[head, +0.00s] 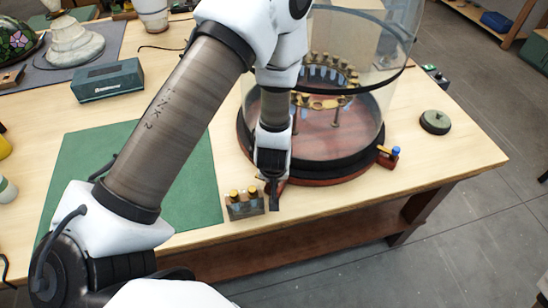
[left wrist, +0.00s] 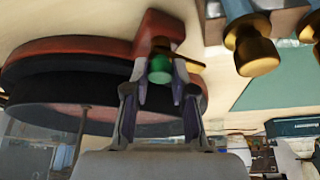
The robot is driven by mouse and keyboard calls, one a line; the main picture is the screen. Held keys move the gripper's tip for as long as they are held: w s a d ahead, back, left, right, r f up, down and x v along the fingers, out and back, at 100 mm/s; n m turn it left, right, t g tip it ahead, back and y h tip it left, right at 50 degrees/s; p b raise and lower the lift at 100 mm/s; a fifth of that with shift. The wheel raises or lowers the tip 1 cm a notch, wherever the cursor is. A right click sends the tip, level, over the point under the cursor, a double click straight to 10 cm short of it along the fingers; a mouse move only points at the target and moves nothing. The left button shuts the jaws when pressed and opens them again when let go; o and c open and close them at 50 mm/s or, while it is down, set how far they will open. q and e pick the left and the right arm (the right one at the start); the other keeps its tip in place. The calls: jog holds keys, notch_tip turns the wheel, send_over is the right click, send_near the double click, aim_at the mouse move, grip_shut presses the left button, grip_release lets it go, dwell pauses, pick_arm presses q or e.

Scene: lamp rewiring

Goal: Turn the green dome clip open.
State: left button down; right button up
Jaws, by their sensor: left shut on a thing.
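The green dome clip (left wrist: 160,68) sits on a red-brown lug at the edge of the round base, between my left gripper's fingers in the left wrist view. A brass tab (left wrist: 192,64) shows beside it. My left gripper (left wrist: 160,80) is shut on the green dome. In the head view my left gripper (head: 272,188) points down at the near edge of the round base (head: 335,176) and hides the green clip. How far the clip is turned cannot be told. My right gripper is not in view.
A glass cylinder (head: 350,110) stands on the base over a ring of brass fittings. A blue-domed clip (head: 394,152) is at the base's right. A small block with brass knobs (head: 244,208) stands close left of my gripper. A round dark lid (head: 435,122) lies right.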

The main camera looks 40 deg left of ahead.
pick_arm(q)
jog(key=c, duration=1)
grip_release()
jog(key=shift+o, duration=0.2)
jog(key=v, duration=1.2)
jog(key=shift+s, duration=0.1)
